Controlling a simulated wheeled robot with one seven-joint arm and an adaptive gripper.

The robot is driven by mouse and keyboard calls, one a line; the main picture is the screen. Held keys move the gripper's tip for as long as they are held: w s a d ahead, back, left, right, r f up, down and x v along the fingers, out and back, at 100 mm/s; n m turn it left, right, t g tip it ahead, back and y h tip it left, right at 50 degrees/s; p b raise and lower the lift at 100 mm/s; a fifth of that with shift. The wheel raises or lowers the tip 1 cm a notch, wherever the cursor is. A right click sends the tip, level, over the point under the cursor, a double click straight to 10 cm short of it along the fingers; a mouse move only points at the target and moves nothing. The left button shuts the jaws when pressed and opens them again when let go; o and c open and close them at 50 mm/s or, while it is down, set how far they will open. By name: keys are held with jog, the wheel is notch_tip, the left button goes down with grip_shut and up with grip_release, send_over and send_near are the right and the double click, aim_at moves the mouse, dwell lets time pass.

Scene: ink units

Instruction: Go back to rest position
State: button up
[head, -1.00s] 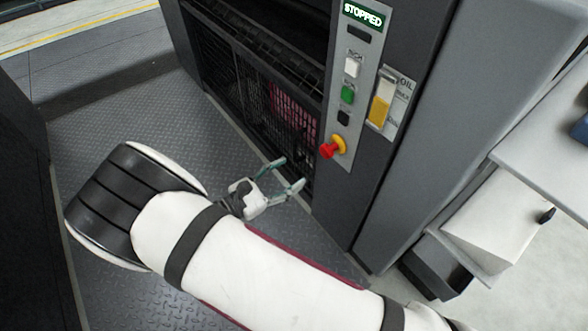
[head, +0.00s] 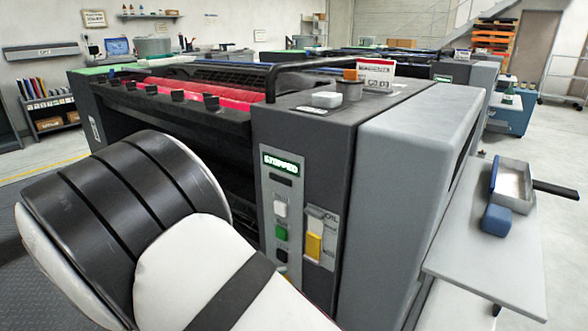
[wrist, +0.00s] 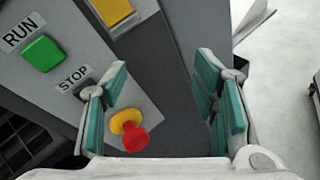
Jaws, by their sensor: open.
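My gripper (wrist: 160,105) is open and empty in the wrist view, its green-padded fingers spread in front of the ink unit's control panel. The red emergency button (wrist: 135,139) on its yellow collar shows between the fingers, close to the left one. The green RUN button (wrist: 42,53) is at upper left, and the STOP button is partly behind the left finger. In the head view my arm fills the lower left and my gripper is not visible. The panel's display (head: 282,163) reads STOPPED.
The dark press unit (head: 310,125) with red rollers (head: 205,97) stands close in front of my arm. A grey side shelf (head: 490,262) at right holds a tray (head: 513,185) and a blue item (head: 496,219). Open floor lies at far right.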

jog(key=s+d+r+m+g+y, duration=0.3)
jog(key=s+d+r+m+g, duration=0.15)
jog(key=d+r, duration=0.35)
jog(key=s+d+r+m+g+y, duration=0.2)
jog(key=s+d+r+m+g, duration=0.25)
jog(key=d+r, duration=0.4)
jog(key=s+d+r+m+t+y, duration=0.1)
jog(key=s+d+m+y, duration=0.3)
jog(key=s, duration=0.6)
jog(key=s+d+m+t+y, duration=0.2)
jog(key=s+m+y, duration=0.3)
jog(key=s, duration=0.5)
notch_tip(320, 180, up, 31)
jog(key=t+p, duration=0.3)
jog(key=p, duration=2.5)
jog(key=shift+f+m+t+h+p, duration=0.15)
jog(key=shift+m+t+h+p, duration=0.15)
jog(key=shift+t+p, duration=0.1)
